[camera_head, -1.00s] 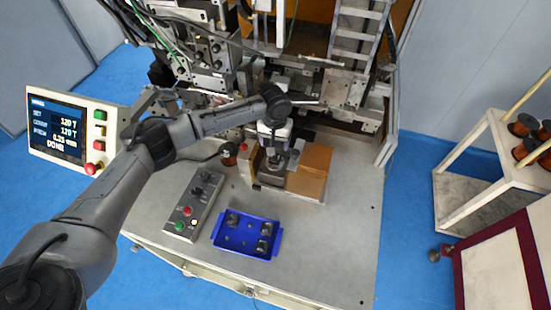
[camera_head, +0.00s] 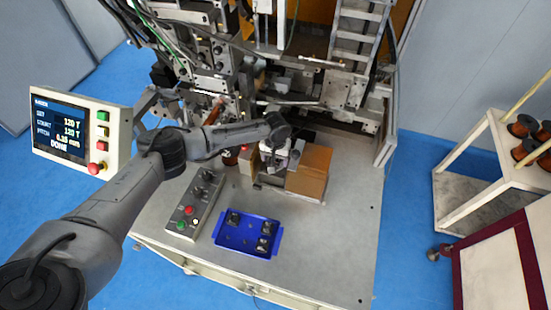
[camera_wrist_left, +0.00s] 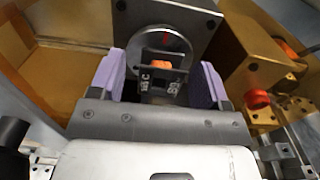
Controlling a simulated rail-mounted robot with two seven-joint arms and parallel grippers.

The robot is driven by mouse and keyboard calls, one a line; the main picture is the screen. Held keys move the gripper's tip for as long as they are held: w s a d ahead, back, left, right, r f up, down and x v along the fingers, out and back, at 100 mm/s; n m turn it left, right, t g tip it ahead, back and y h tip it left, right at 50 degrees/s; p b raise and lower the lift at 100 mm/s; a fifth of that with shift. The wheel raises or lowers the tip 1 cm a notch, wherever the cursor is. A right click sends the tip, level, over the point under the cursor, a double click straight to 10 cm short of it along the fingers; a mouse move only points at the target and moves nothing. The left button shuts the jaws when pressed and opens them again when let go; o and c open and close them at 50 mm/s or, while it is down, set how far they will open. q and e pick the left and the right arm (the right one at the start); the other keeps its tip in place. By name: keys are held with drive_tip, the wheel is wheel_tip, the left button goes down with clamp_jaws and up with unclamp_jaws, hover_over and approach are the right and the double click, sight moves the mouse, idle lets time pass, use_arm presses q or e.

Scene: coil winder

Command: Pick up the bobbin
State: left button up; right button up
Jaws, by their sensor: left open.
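The bobbin (camera_wrist_left: 161,68), a small dark frame with orange winding and pale lettering, sits in front of a round grey metal face on a block in the left wrist view. My left gripper (camera_wrist_left: 160,84) is open, with one lilac finger on each side of the bobbin and a visible gap to each. In the head view my left gripper (camera_head: 273,160) is at the work fixture at the middle of the machine table, and the bobbin there is hidden or too small to make out. My right gripper is not in view.
A blue tray (camera_head: 219,236) with a few dark parts lies on the table (camera_head: 325,240) front. A button box (camera_head: 183,211) is left of it. Brown blocks (camera_head: 310,174) flank the fixture. A red knob (camera_wrist_left: 257,98) is right of the gripper. The table's right side is clear.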

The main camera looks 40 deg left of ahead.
use_arm(q)
drive_tip(key=c, duration=1.1)
drive_tip(key=shift+o, duration=0.2)
wheel_tip(320, 180, up, 10)
drive_tip(key=shift+b, duration=0.45)
